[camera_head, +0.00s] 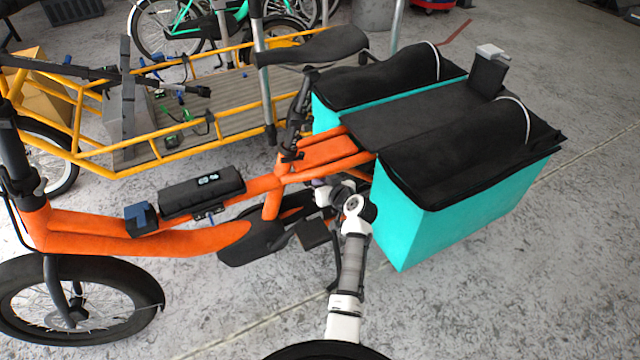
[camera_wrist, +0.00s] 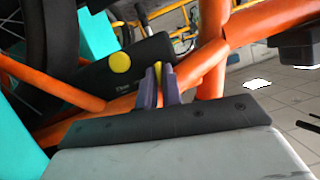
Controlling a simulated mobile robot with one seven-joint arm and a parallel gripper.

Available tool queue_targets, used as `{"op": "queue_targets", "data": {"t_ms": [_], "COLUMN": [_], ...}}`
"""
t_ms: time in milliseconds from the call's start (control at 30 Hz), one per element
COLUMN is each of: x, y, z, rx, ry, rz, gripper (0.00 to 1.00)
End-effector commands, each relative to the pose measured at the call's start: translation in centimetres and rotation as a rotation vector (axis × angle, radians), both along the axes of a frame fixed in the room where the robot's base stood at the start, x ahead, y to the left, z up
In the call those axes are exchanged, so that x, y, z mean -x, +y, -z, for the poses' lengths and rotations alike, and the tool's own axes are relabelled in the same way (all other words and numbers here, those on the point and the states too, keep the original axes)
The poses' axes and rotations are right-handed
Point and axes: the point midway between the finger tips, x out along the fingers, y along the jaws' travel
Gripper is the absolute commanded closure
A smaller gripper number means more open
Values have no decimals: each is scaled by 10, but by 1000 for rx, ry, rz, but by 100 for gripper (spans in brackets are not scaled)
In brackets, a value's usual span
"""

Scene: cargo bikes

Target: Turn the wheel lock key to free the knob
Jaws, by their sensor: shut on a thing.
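In the wrist view a black wheel lock (camera_wrist: 138,60) lies along the orange frame tubes, with a round yellow knob (camera_wrist: 120,62) on its face. My gripper (camera_wrist: 157,82) is at the right part of the lock, its two purple fingers close together. They are shut on a thin yellow piece, which appears to be the key (camera_wrist: 158,70); mostly its edge shows between the fingers. How far the key is turned cannot be told. In the head view my gripper (camera_head: 322,190) reaches in beside the orange frame; the lock and key cannot be made out there.
The orange cargo bike (camera_head: 190,240) carries turquoise bags (camera_head: 460,218) with black covers, close to the right of my arm. Its pedal (camera_head: 312,234) is just left of my arm. A yellow cargo bike (camera_head: 180,150) stands behind. The floor in front right is clear.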

Motion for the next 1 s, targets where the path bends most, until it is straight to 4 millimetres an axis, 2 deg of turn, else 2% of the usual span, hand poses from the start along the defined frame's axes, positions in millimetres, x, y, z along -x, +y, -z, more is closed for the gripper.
{"op": "queue_targets", "data": {"t_ms": [1000], "x": [-4], "y": [-6], "z": [7], "rx": [-825], "ry": [476], "rz": [-2], "gripper": [100]}}
